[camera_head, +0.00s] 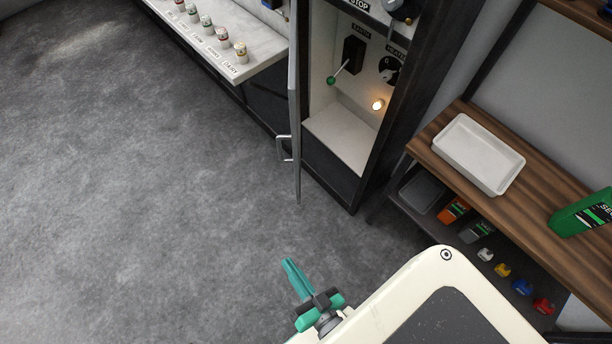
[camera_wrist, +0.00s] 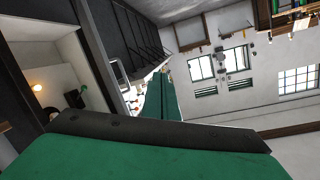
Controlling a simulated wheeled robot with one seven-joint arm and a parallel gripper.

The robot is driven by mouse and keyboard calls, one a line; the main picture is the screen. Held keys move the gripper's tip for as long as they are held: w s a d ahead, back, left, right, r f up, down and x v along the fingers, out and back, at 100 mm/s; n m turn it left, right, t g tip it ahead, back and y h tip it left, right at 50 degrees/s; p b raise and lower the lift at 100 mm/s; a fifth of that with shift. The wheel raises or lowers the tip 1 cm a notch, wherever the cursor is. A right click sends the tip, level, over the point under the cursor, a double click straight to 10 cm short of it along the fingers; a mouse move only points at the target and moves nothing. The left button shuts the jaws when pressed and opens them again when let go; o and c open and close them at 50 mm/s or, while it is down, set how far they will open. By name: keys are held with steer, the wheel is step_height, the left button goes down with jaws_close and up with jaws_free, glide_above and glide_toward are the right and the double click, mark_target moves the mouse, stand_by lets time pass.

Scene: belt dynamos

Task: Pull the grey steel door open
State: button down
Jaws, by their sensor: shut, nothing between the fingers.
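The grey steel door (camera_head: 295,110) stands swung open from the cabinet (camera_head: 345,150) in the head view, seen almost edge-on, about square to the front. Its pale bar handle (camera_head: 281,149) is on the left face, low down. My gripper (camera_head: 289,264) is below and in front of the door, apart from the handle, with its teal fingers shut and empty. In the wrist view the green fingers (camera_wrist: 160,98) fill the lower middle, and the lit cabinet interior (camera_wrist: 40,68) shows at left.
Inside the cabinet are a green-knobbed lever (camera_head: 331,80), a dial (camera_head: 391,70) and a lit lamp (camera_head: 378,104). A wooden shelf bench (camera_head: 425,147) with a white tray (camera_head: 478,181) stands at right. A pale counter (camera_head: 262,60) runs behind the door. The floor at left is clear.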

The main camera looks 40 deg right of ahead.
steer(key=w+d+f+m+h, duration=0.2)
steer(key=w+d+f+m, duration=0.2)
steer(key=d+m, duration=0.25)
steer(key=w+d+f+m+h, duration=0.25)
steer(key=w+d+m, duration=0.2)
steer(key=d, duration=0.35)
steer(key=w+d+f+m+h, duration=0.2)
steer(key=w+d+f+m, duration=0.1)
steer(key=d+f+m, duration=0.3)
steer(key=w+d+r, duration=0.1)
steer(key=w+d, duration=0.1)
steer(key=w, duration=0.9)
steer(key=shift+w+r+t, duration=0.2)
steer(key=shift+w+t, duration=0.1)
steer(key=shift+w, duration=0.1)
